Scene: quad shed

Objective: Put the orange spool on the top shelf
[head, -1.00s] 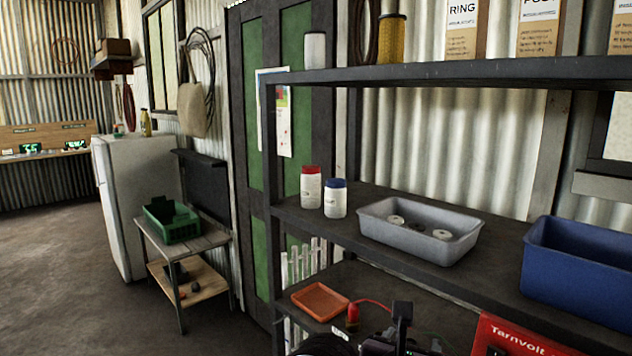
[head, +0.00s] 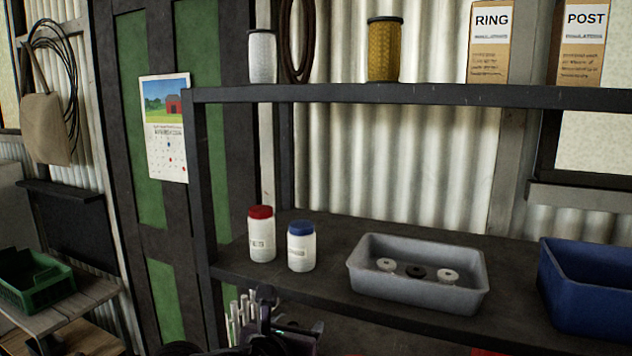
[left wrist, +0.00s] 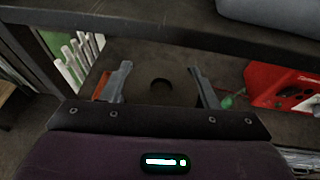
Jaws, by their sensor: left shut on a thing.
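My left gripper (head: 268,325) is at the bottom edge of the head view, low in front of the shelf rack, its fingers not clear there. In the left wrist view, the two fingers (left wrist: 162,85) stand apart on either side of a dull brown end with a dark round hole, which I take to be the spool (left wrist: 160,98). Its orange colour does not show clearly. The top shelf (head: 400,95) is well above the gripper. On it stand a white spool (head: 262,56) and an amber spool (head: 385,50), with clear room between them. My right gripper is not in view.
The middle shelf (head: 330,285) holds a red-lidded jar (head: 261,235), a blue-lidded jar (head: 301,247), a grey tray (head: 420,295) and a blue bin (head: 590,285). Two cartons (head: 490,42) stand right on the top shelf. Its dark post (head: 200,180) is at the left.

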